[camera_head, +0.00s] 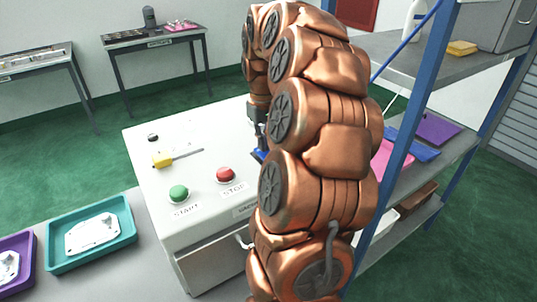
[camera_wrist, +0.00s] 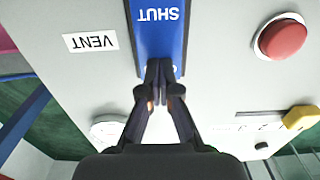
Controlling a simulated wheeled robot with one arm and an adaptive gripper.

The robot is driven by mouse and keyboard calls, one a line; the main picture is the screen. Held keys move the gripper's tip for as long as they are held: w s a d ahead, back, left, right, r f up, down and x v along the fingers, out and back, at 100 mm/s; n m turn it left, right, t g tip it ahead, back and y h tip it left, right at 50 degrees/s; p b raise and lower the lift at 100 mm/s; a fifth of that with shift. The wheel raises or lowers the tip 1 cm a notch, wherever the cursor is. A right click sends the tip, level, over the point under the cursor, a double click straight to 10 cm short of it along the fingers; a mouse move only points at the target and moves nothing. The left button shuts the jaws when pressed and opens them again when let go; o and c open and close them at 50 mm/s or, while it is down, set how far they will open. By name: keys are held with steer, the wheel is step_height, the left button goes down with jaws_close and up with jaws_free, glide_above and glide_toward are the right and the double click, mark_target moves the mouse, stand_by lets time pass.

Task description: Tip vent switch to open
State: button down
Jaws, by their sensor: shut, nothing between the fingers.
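The vent switch is a blue plate or rocker (camera_wrist: 160,35) with the white word SHUT, upside down in the wrist view. A white VENT label (camera_wrist: 90,42) is beside it. My gripper (camera_wrist: 160,68) is shut and empty, its fingertips over the lower end of the blue piece. They cover most of the lettering there; a bit of white shows beside them. I cannot tell whether they touch it. In the head view a blue edge of the switch (camera_head: 259,155) shows below my gripper (camera_head: 258,140); my arm hides the rest.
The control box (camera_head: 150,190) also carries a green START button (camera_head: 179,194), a red STOP button (camera_head: 225,174) and a yellow knob or lever (camera_head: 162,158). A teal tray (camera_head: 60,264) with a casting stands at left. A blue-posted shelf (camera_head: 407,150) stands close at right.

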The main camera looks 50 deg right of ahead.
stand_by(0.3)
steer(key=shift+r+p, duration=0.85)
steer(key=shift+r, duration=2.6)
steer(key=shift+a, duration=0.1)
